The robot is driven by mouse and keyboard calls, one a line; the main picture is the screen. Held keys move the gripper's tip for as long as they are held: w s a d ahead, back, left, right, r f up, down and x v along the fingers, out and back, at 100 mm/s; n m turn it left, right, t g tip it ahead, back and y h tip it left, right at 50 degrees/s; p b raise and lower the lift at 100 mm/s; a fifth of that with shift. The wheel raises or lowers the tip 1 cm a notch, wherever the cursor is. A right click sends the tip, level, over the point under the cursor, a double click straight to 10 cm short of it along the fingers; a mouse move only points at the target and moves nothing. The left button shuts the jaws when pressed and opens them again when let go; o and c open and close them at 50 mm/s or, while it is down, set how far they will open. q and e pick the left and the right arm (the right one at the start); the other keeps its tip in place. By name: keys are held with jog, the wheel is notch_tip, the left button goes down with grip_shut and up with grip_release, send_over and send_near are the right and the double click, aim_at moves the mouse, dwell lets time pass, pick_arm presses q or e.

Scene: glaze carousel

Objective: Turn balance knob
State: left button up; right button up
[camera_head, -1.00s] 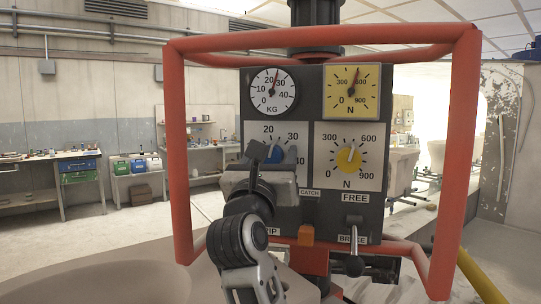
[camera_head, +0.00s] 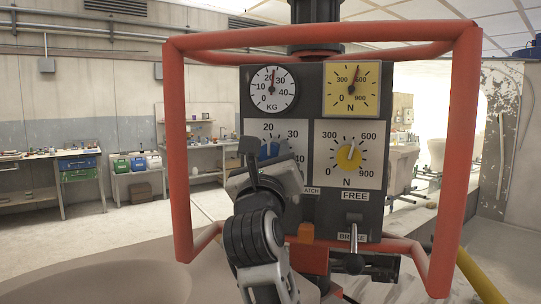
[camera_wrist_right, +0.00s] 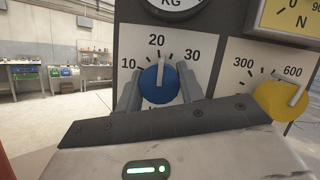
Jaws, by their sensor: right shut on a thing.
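The blue knob (camera_head: 268,151) is on the lower left scale of the dark panel, partly hidden by my right gripper (camera_head: 272,158) in the head view. In the right wrist view, the blue knob (camera_wrist_right: 157,88) sits between the two fingers, and its white pointer stands just right of 20. My right gripper is shut on this knob, with its body tilted in the head view. The round KG gauge (camera_head: 273,90) above has its needle near 20, almost upright. My left gripper is not in view.
The yellow knob (camera_head: 348,158) and yellow N gauge (camera_head: 352,90) are on the panel's right side. Below are an orange block (camera_head: 306,232) and a brake lever (camera_head: 354,240). A red tube frame (camera_head: 178,150) surrounds the panel. Workbenches stand far behind.

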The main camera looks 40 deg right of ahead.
jog(key=shift+n+t+y, duration=0.4)
jog(key=shift+n+y, duration=0.3)
jog(key=shift+n, duration=1.1)
jog(key=o, duration=1)
pick_arm(q)
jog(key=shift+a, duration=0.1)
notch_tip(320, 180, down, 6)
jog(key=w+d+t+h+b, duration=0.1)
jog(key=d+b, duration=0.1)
jog(key=b, duration=1.2)
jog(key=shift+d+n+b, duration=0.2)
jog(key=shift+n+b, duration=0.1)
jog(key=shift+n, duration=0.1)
pick_arm(e)
jog(key=shift+v, duration=8)
